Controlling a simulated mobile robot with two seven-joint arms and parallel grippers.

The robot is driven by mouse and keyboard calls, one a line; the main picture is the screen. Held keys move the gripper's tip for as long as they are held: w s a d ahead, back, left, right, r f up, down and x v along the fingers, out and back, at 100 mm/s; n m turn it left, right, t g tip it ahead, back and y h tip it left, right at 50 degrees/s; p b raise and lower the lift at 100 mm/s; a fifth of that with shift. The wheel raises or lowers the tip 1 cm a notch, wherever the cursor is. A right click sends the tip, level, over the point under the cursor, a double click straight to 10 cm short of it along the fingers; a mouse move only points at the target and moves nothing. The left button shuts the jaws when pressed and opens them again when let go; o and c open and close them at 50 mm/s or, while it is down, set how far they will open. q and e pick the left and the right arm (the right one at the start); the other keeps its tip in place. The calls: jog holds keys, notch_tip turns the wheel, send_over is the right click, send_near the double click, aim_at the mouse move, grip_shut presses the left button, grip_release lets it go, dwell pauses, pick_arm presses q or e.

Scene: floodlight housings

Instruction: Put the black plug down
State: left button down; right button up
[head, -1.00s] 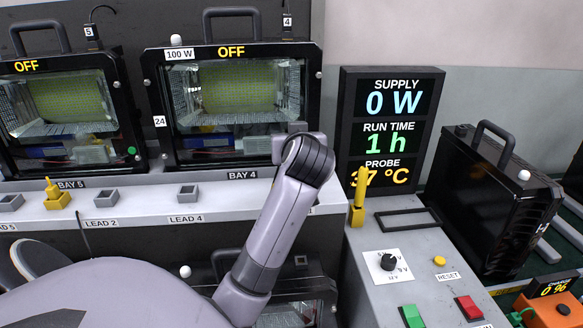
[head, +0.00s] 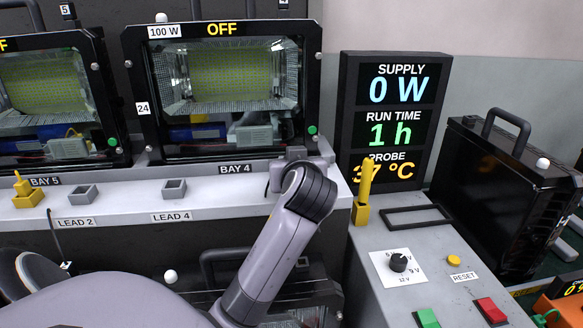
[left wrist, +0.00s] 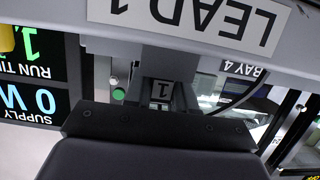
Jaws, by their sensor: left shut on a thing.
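My left gripper (head: 287,160) is at the front shelf below the right end of the BAY 4 housing. In the head view my wrist hides most of its jaws and the plug. In the left wrist view, which is upside down, the jaws (left wrist: 162,75) are shut on a dark plug (left wrist: 161,91) with a tag reading 1. The LEAD 1 label (left wrist: 188,18) on the shelf edge is close by. I cannot tell whether the plug touches the shelf or a holder. My right gripper is not in view.
Grey holders stand on the shelf above LEAD 2 (head: 83,193) and LEAD 4 (head: 174,188). A yellow plug (head: 24,190) stands at left. The BAY 4 housing (head: 232,90) reads OFF. To the right are a display (head: 389,125), a yellow probe (head: 364,195) and a control box (head: 420,255).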

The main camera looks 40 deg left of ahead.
pick_arm(q)
jog(key=shift+d+f+b, duration=0.15)
jog(key=shift+f+b, duration=0.2)
jog(key=shift+f, duration=0.4)
jog(key=c, duration=1.1)
grip_release()
jog(key=shift+o, duration=0.8)
jog(key=shift+f, duration=0.1)
jog(key=shift+r, duration=0.45)
jog(key=shift+d+r+p, duration=0.1)
jog(key=shift+r+p, duration=0.15)
jog(key=shift+p, duration=0.15)
jog(key=v, duration=1.2)
jog(key=shift+r, duration=0.2)
